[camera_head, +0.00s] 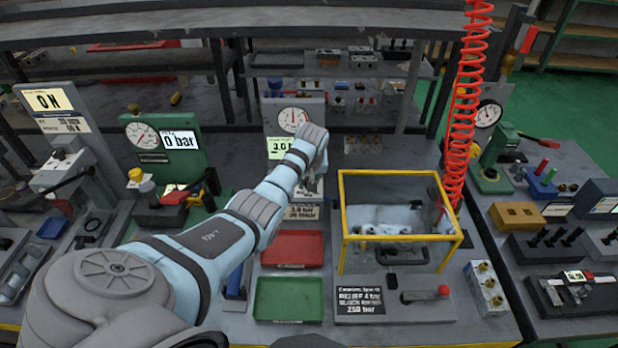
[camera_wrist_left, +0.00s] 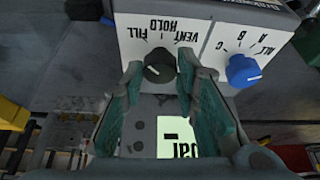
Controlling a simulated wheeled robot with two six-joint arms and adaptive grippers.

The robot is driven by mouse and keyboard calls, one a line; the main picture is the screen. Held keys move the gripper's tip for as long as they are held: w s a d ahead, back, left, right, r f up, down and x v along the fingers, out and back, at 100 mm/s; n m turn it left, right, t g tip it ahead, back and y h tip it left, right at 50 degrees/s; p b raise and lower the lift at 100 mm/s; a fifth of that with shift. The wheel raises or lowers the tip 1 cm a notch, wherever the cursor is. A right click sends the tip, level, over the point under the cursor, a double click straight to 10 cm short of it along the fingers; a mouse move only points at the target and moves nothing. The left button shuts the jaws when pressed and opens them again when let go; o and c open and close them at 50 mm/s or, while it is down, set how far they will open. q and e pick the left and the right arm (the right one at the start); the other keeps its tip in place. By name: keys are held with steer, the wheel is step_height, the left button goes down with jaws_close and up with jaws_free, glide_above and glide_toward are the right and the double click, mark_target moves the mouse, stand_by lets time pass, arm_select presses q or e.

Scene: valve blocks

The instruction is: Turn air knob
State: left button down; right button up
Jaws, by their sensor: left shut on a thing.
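A black knob (camera_wrist_left: 160,66) sits on a white plate marked FILL, HOLD and VENT, upside down in the left wrist view. My left gripper (camera_wrist_left: 160,62) has its two teal-padded fingers on either side of this knob and is shut on it. A blue knob (camera_wrist_left: 243,70) beside it on the right has A, B, C and ALL marks; it is apart from the fingers. In the head view my left arm reaches to the panel with the gauge (camera_head: 293,117) and green display (camera_head: 281,148). The wrist hides the knobs and most of the gripper there. My right gripper is not seen.
A yellow-framed clear box (camera_head: 345,225) stands right of my left wrist. A red tray (camera_head: 292,249) and a green tray (camera_head: 288,299) lie in front. A red coiled hose (camera_head: 463,110) hangs at the right. A green gauge block (camera_head: 165,150) stands left.

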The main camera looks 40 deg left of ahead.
arm_select(q)
steer(key=shift+a+r+m+p, duration=0.1)
steer(key=shift+r+m+p, duration=0.1)
steer(key=shift+m+p, duration=0.85)
steer(key=shift+s+a+f+m+t+h+p, duration=0.1)
steer(key=shift+m+t+h+p, duration=0.5)
steer(key=shift+m, duration=0.55)
steer(key=shift+a+f+m+h, duration=0.1)
steer(key=shift+m+h, duration=0.3)
steer(key=shift+m, duration=0.4)
steer(key=shift+m+h+b, duration=0.35)
steer(key=shift+m+h, duration=0.15)
steer(key=shift+m, duration=0.7)
steer(key=c, duration=1.6)
jaws_free()
steer(key=o, duration=0.4)
steer(key=shift+f, duration=0.1)
steer(key=shift+c, duration=0.2)
